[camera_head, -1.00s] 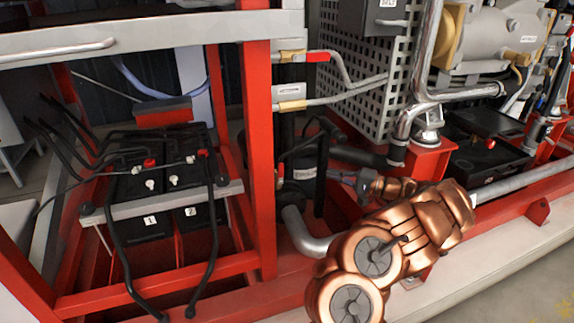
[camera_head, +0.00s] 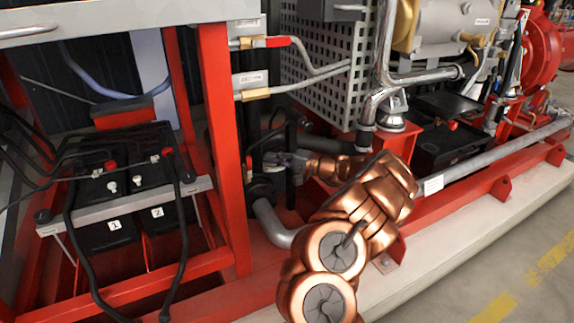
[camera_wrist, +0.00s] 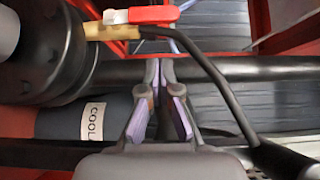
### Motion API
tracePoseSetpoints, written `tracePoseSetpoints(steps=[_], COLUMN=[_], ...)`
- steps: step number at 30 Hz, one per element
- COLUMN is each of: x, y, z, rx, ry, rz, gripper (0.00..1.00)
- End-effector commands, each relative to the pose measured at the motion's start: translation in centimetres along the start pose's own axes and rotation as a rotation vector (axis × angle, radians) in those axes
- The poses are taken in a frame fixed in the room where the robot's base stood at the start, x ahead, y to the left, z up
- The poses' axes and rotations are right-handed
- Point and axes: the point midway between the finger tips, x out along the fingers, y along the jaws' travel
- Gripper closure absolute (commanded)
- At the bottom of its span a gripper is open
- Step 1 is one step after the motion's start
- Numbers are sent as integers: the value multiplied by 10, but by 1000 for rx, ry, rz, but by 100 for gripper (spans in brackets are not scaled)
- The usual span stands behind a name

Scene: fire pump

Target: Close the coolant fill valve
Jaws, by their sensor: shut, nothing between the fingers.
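In the wrist view a red lever handle (camera_wrist: 141,15) lies across a brass valve body (camera_wrist: 113,32). The valve sits beside a dark cylinder (camera_wrist: 45,60). A white label (camera_wrist: 93,121) with the letters "COOL" is on a dark surface below. My gripper (camera_wrist: 160,68) is shut and empty, its tips below the red handle and apart from it in the picture. In the head view my gripper (camera_head: 272,158) is in front of a black cylinder (camera_head: 272,130) behind the red post. A small red part (camera_head: 249,162) shows at its left there; I cannot tell if it is the handle.
A black hose (camera_wrist: 205,65) curves down to the right of my gripper in the wrist view. In the head view a red post (camera_head: 222,150) stands close left. Batteries (camera_head: 120,185) with black cables are further left. Another red-handled valve (camera_head: 277,42) is higher up.

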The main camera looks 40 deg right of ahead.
Motion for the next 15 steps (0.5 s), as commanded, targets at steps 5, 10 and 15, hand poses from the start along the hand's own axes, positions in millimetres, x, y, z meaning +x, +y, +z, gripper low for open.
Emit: tracePoseSetpoints(steps=[5,10,15], x=[12,22,27], y=[2,1,1], z=[13,22,27], rx=[4,2,2], ry=[0,0,1], rz=[-2,-3,-1], gripper=[100,100,100])
